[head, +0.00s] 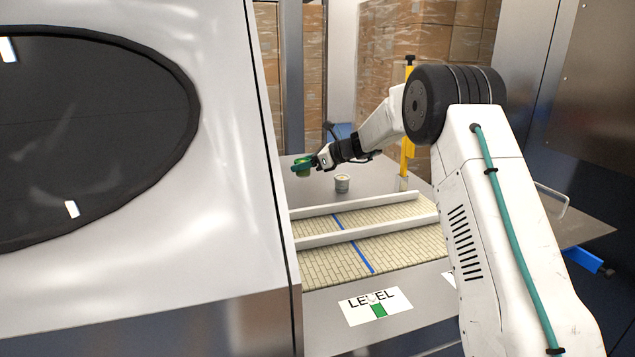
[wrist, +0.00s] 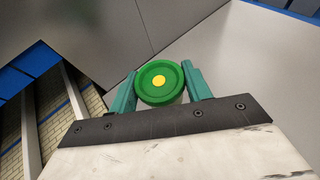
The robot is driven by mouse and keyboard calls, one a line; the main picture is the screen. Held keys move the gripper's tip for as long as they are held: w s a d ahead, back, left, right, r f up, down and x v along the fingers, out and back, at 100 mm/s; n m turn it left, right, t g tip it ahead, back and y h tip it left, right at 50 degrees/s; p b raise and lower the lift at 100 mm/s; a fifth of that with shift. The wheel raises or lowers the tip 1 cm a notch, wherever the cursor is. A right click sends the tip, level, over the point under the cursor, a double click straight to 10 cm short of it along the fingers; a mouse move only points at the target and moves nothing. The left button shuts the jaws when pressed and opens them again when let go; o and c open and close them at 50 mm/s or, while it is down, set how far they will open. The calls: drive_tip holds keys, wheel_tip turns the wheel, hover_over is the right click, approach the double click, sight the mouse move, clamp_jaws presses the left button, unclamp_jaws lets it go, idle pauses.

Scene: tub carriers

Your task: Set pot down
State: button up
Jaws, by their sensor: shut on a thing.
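In the head view my gripper (head: 305,166) holds the green pot (head: 303,170) at the far left of the metal table, beside the edge of the large white machine. I cannot tell whether the pot's base touches the table. A small grey pot (head: 342,184) stands upright on the table, to the right of my gripper and apart from it.
A tan slatted belt (head: 405,250) with pale rails and a blue line (head: 355,245) lies nearer. A card reading LEVEL (head: 375,306) lies at the front. A yellow post (head: 407,150) stands behind. The white machine (head: 225,130) blocks the left.

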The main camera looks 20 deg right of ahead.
drive_tip(key=shift+f, duration=3.45)
drive_tip(key=shift+f, duration=0.2)
drive_tip(key=o, duration=1)
drive_tip(key=shift+r, duration=0.1)
